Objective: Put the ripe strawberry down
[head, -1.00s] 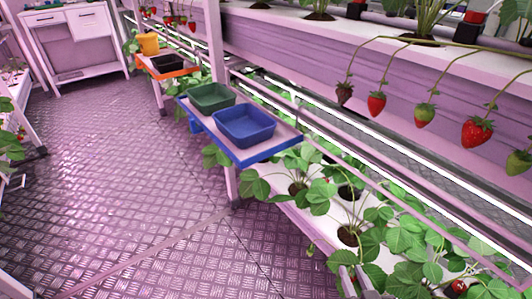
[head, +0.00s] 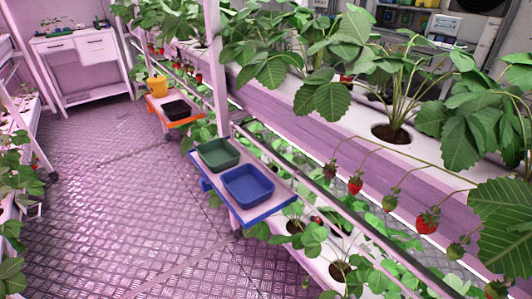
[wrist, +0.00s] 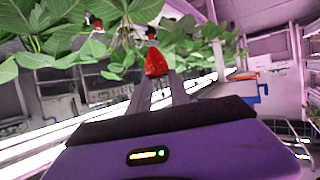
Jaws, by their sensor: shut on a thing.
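A red ripe strawberry (wrist: 156,63) is at the fingertips of my gripper (wrist: 160,76) in the wrist view. The gripper is shut on it and holds it up in the air, with leaves behind. In the head view my gripper is out of sight. There a blue tray (head: 248,203) and a green tray (head: 218,165) stand side by side on a blue-edged shelf (head: 275,204) beside the rack. Both look empty.
Several strawberries, one a red strawberry (head: 427,222), hang along the right rack (head: 330,133). The floor (head: 110,190) at left is clear.

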